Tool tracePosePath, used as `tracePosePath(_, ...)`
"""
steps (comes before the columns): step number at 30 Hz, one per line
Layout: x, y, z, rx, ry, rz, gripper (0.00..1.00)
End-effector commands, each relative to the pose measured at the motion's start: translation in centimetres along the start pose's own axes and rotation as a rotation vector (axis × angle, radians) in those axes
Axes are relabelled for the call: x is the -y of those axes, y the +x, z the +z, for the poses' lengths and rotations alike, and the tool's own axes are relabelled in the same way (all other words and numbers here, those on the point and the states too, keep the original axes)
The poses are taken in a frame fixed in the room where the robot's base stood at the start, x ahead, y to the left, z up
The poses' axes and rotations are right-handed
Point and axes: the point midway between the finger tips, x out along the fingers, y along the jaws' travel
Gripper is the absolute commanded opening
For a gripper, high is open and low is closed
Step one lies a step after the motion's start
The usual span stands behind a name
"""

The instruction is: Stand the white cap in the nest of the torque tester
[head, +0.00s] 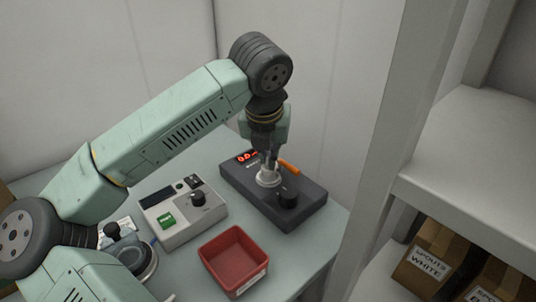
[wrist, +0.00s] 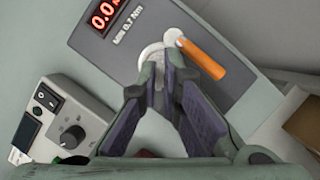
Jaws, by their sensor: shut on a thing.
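The torque tester (head: 305,212) is a dark box with a red digital display and a black knob, on the table below my gripper. It also fills the top of the wrist view (wrist: 228,43). Its round pale nest (head: 268,179) lies directly under my gripper (head: 268,163), beside an orange lever (wrist: 203,59). My fingers (wrist: 164,78) point down and are shut at the nest on something small. I take this to be the white cap, mostly hidden by the fingertips. I cannot tell whether it touches the nest.
A light grey control box (head: 181,222) with a black knob and green button stands left of the tester. A red bin (head: 234,258) is in front. A round fixture (head: 133,256) is at the lower left. A grey shelf post (head: 392,130) and cartons (head: 432,256) are on the right.

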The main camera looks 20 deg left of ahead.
Motion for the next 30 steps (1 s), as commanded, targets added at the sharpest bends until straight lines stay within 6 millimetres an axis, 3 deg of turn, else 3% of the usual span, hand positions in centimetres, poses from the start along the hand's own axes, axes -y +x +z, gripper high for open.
tracePosePath(30,0.01,0.81,-0.30,0.000,0.000,0.000,0.00)
